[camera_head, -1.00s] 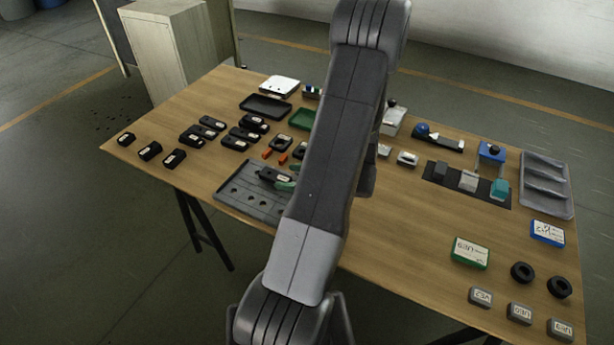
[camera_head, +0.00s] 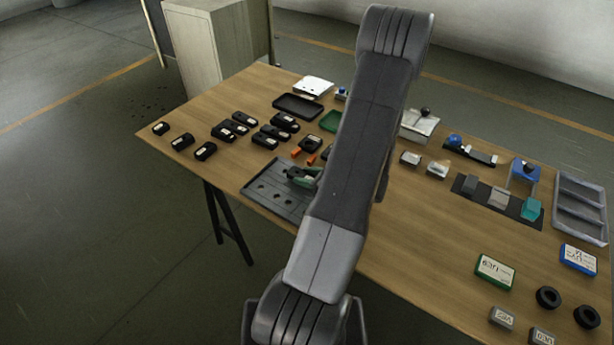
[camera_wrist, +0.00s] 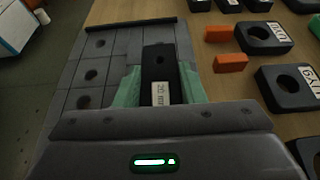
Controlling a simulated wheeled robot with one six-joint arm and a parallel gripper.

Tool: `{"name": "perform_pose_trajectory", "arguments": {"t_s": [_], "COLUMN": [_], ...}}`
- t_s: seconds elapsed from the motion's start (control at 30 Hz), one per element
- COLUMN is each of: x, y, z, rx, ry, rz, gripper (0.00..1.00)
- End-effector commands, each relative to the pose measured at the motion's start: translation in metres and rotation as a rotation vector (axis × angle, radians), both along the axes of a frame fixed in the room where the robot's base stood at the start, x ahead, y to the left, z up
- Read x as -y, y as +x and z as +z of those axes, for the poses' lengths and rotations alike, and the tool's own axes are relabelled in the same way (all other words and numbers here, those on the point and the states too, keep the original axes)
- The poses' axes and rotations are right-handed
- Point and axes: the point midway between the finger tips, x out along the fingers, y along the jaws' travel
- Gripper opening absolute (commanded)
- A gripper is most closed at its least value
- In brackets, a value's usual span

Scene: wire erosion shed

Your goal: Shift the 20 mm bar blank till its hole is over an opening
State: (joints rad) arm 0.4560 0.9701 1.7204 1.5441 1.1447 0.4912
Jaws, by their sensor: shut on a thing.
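The 20 mm bar blank (camera_wrist: 160,68) is a black block with a white "20 mm" label and a hole near its far end. My gripper (camera_wrist: 160,90) is shut on it, with a green finger on each side. The grey plate (camera_wrist: 116,60) lies under and to the left of the blank, with several round openings in view. I cannot tell whether the blank touches the plate or whether an opening lies under its hole. In the head view, the plate (camera_head: 262,203) is at the table's near left edge, and my arm hides part of it.
Orange pieces (camera_wrist: 231,63) and black labelled blocks with holes (camera_wrist: 292,86) lie right of the plate in the wrist view. More black blocks (camera_head: 205,151) and a dark tray (camera_head: 298,106) stand behind it in the head view. Bare wood (camera_head: 420,222) lies right of my arm.

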Motion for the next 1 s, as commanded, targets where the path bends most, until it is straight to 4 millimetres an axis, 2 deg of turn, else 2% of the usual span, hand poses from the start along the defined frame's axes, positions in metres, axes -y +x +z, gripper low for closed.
{"name": "perform_pose_trajectory", "arguments": {"t_s": [0.7,0.73,0.8,0.83,0.87,1.0], "x": [0.0057,0.0056,0.0055,0.0055,0.0055,0.0055], "y": [-0.0046,-0.0047,-0.0046,-0.0046,-0.0046,-0.0047], "z": [0.0004,0.0004,0.0004,0.0004,0.0004,0.0003], "rx": [0.000,0.000,0.000,0.000,0.000,0.000], "ry": [0.000,0.000,0.000,0.000,0.000,0.000], "rz": [0.004,0.004,0.004,0.004,0.004,0.005], "gripper": [0.00,0.40,0.54,0.60,0.62,0.62]}}
